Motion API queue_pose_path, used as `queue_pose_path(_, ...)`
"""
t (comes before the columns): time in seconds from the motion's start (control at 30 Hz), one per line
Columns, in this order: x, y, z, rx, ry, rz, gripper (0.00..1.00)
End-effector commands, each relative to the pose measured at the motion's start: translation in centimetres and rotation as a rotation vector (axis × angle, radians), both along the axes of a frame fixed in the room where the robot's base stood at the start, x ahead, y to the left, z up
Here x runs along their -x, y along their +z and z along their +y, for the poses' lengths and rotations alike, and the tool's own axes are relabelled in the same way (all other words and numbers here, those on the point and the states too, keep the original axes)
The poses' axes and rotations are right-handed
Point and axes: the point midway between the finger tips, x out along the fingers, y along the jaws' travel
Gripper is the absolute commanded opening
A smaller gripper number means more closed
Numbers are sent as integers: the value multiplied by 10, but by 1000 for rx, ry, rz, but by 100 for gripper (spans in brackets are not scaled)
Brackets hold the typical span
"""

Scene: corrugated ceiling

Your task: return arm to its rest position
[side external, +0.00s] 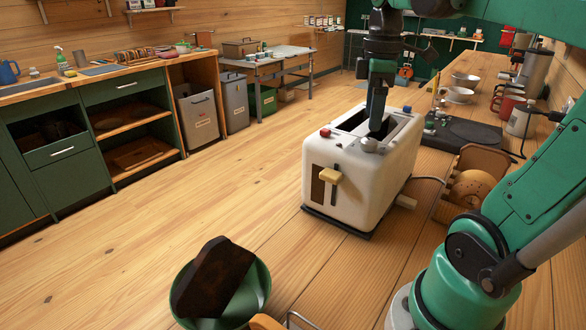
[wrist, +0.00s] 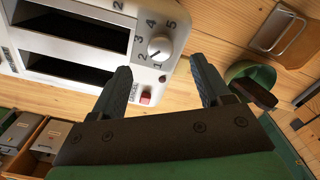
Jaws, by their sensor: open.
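My gripper (side external: 377,125) points down at the toaster's top in the side view. In the wrist view my gripper (wrist: 162,72) has its two fingers spread apart with nothing between them. The white toaster (side external: 345,185) stands on the wooden counter, its red button, knob and lever toward the camera. In the wrist view the toaster (wrist: 135,62) lies just past the fingertips, and its two slots look dark and empty. I cannot tell whether a finger touches it.
A green bowl (side external: 262,282) with a dark brown slice (side external: 215,280) leaning in it stands in front of the toaster. A wooden holder with a round loaf (side external: 472,190) is to the right. A dark hotplate (side external: 470,133) lies behind. Counter between bowl and toaster is clear.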

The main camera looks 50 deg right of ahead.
Motion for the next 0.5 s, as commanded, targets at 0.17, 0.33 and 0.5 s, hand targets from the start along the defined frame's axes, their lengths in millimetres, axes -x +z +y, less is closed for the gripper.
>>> queue_pose_path(0.17,0,11,0,0,0,0,70)
queue_pose_path(0.33,0,11,0,0,0,0,70)
queue_pose_path(0.5,-2,9,3,10,-7,-10,70)
